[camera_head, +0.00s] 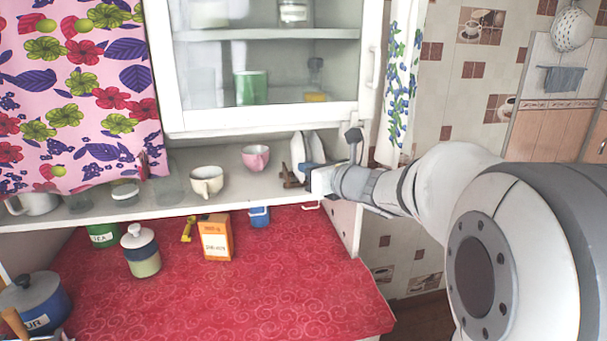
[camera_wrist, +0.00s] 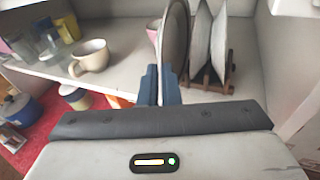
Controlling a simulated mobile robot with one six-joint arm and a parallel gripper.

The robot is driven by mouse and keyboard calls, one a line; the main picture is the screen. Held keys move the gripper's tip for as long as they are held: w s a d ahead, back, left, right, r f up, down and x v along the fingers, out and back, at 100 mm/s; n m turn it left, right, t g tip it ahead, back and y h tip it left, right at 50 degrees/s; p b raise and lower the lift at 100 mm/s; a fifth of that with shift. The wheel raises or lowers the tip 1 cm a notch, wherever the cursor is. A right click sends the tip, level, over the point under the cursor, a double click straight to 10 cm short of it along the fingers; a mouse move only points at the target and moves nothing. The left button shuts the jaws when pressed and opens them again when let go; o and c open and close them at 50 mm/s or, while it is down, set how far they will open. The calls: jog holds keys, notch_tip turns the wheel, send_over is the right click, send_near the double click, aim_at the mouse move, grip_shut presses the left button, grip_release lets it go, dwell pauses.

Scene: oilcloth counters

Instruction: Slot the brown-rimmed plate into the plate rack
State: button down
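The brown-rimmed plate (camera_wrist: 174,42) stands on edge, nearly edge-on in the wrist view. Its lower part goes down between the blue fingers of my gripper (camera_wrist: 160,86), which are close together on it. The brown plate rack (camera_wrist: 208,80) is just right of the fingers, on the shelf, and holds pale upright plates (camera_wrist: 217,42). Whether the held plate's lower edge sits in a slot is hidden by the fingers. In the head view my gripper (camera_head: 312,172) is at the rack (camera_head: 290,180), close beside upright white plates (camera_head: 298,150).
A cream mug (camera_wrist: 92,56) and a pink cup (camera_head: 255,157) stand left of the rack on the shelf (camera_head: 235,187). The glass-fronted cabinet (camera_head: 270,120) hangs just above. The red counter (camera_head: 270,290) below has an orange box (camera_head: 216,238) and jars, with free room in front.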

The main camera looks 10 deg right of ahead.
jog(key=w, duration=0.1)
jog(key=w+f+b, duration=0.1)
jog(key=w, duration=0.1)
jog(key=w+b, duration=0.1)
jog(key=w, duration=0.1)
jog(key=shift+f, duration=0.3)
jog(key=shift+w, duration=0.1)
dwell(0.7)
jog(key=c, duration=1.6)
grip_release()
jog(key=shift+o, duration=0.2)
jog(key=shift+f, duration=0.1)
